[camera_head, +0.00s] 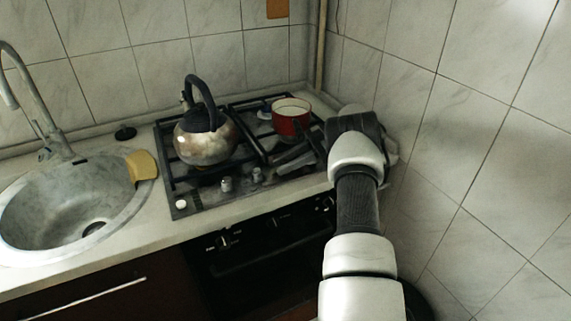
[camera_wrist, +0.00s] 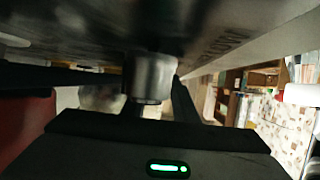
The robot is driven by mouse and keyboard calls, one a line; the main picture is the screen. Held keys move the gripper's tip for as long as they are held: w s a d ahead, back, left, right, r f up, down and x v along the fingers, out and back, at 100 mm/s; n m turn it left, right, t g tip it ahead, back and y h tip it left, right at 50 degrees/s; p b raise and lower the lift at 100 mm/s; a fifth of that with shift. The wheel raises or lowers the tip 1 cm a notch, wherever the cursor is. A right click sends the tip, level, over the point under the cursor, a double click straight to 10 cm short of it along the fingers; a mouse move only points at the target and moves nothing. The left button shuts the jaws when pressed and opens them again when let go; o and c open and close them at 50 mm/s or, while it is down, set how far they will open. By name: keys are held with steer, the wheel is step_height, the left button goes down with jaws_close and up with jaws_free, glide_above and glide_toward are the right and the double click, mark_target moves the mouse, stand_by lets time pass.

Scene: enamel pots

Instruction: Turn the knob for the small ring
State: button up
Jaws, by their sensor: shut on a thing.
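The gas hob (camera_head: 187,200) is set in the pale worktop, with a row of metal knobs along its front. Two knobs, a left one (camera_head: 226,184) and one beside it (camera_head: 257,175), stand clear of my gripper. My gripper (camera_head: 289,158) is low over the right front of the hob and hides what is under it there. In the wrist view a metal knob (camera_wrist: 152,77) sits between the fingers of my gripper (camera_wrist: 150,92), which is shut on it. The ring that this knob serves cannot be made out.
A kettle (camera_head: 205,143) stands on the left burners. A red enamel pot (camera_head: 290,123) stands at the back right, close to my gripper. A tiled wall (camera_head: 460,130) rises close on the right. A sink (camera_head: 60,215) with a yellow sponge (camera_head: 141,166) is at the left.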

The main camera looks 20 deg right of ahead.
steer(key=shift+a+n+g, duration=0.1)
steer(key=shift+n+g, duration=0.7)
steer(key=shift+g, duration=0.1)
steer(key=o, duration=1.1)
steer(key=shift+c, duration=0.2)
steer(key=shift+r+m, duration=0.15)
steer(key=shift+m, duration=0.15)
